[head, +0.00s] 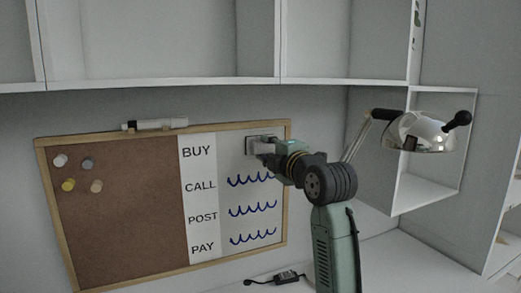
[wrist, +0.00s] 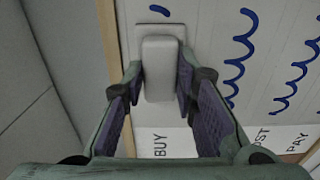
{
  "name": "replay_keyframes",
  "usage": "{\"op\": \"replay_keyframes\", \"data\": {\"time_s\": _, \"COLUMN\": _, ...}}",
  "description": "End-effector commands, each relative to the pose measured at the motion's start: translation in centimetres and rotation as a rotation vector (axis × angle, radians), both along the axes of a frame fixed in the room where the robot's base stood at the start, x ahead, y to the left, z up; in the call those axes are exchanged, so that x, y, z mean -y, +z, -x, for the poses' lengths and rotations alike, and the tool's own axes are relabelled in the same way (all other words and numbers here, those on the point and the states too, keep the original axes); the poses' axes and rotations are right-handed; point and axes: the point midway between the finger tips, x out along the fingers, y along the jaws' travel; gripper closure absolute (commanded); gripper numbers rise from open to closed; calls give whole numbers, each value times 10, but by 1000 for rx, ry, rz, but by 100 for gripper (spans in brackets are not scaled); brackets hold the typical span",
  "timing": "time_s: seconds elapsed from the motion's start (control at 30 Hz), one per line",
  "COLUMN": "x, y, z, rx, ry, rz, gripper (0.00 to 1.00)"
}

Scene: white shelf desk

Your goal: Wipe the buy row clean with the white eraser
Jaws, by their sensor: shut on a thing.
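The white eraser (head: 256,146) is against the whiteboard (head: 228,250) in the buy row, near the right end. It fills the middle of the wrist view (wrist: 160,68), with a flat pale base at the board. My gripper (wrist: 160,88) is shut on the eraser, one finger on each side; it also shows in the head view (head: 272,150). The BUY label (head: 199,152) is at the left of the row. The board between label and eraser looks bare. A short blue mark (wrist: 158,9) shows beyond the eraser in the wrist view. The eraser's underside is hidden.
Blue squiggles stand in the call row (head: 250,180), post row (head: 252,209) and pay row (head: 253,237). A corkboard (head: 120,210) with several pins is on the left. A marker (head: 160,124) lies on the top frame. A lamp (head: 418,135) hangs to the right of my arm.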

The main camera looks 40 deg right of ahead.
Motion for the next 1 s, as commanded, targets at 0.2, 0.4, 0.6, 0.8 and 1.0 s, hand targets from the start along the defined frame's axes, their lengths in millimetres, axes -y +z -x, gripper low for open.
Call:
{"op": "replay_keyframes", "data": {"time_s": 0.2, "x": 8, "y": -1, "z": 1, "rx": -3, "ry": -2, "rz": -2, "gripper": 96}}
{"op": "replay_keyframes", "data": {"time_s": 0.4, "x": 24, "y": 0, "z": 6, "rx": -2, "ry": -1, "rz": -3, "gripper": 96}}
{"op": "replay_keyframes", "data": {"time_s": 0.6, "x": 36, "y": -1, "z": 10, "rx": -2, "ry": 0, "rz": -1, "gripper": 96}}
{"op": "replay_keyframes", "data": {"time_s": 0.8, "x": 49, "y": 1, "z": 13, "rx": 0, "ry": -4, "rz": -2, "gripper": 100}}
{"op": "replay_keyframes", "data": {"time_s": 1.0, "x": 69, "y": 1, "z": 18, "rx": 2, "ry": -11, "rz": -3, "gripper": 100}}
